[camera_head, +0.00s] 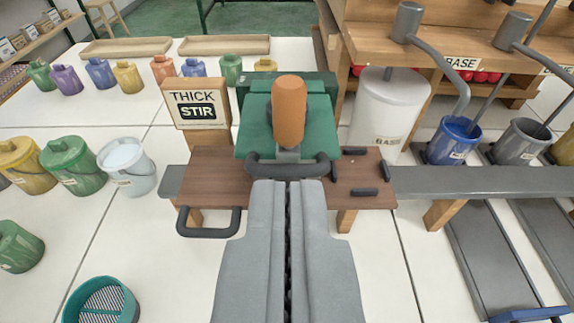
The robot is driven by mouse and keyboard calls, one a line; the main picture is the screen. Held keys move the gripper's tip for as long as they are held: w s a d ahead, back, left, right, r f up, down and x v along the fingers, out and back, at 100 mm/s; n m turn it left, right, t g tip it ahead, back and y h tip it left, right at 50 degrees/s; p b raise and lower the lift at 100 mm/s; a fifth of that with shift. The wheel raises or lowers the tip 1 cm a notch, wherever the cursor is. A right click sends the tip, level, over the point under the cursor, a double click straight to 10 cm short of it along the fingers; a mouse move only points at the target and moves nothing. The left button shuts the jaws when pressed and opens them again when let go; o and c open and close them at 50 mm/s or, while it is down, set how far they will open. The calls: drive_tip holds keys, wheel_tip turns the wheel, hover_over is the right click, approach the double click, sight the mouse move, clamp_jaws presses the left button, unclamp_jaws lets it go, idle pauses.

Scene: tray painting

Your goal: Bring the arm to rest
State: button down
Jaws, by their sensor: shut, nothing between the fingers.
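My gripper (288,188) reaches up from the bottom middle of the view, its two grey fingers shut together with a thin dark seam between them. It holds nothing. The fingertips appear just in front of a dark handle bar (262,170) on a green machine (245,145) with an orange knob (289,100). I cannot tell whether they touch the bar.
A brown wooden stand (215,165) carries the machine beside a "THICK STIR" sign (198,108). Lidded buckets (72,165) and a teal sieve (100,302) are at left. A white BASE tank (388,108) and a blue bucket (454,141) are at right.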

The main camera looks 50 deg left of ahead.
drive_tip(key=w+d+f+m+t+h, duration=0.2)
drive_tip(key=d+f+m+h, duration=0.3)
drive_tip(key=f+m+h, duration=0.25)
drive_tip(key=r+t+h, duration=0.1)
drive_tip(key=t, duration=0.1)
drive_tip(key=d+r+m+t+h, duration=0.1)
drive_tip(key=r, duration=0.1)
drive_tip(key=s+r+m+t+h, duration=0.1)
drive_tip(key=r+t, duration=0.1)
drive_tip(key=shift+d+m+t+h, duration=0.15)
drive_tip(key=shift+m+t+h, duration=0.1)
drive_tip(key=shift+t+h, duration=0.1)
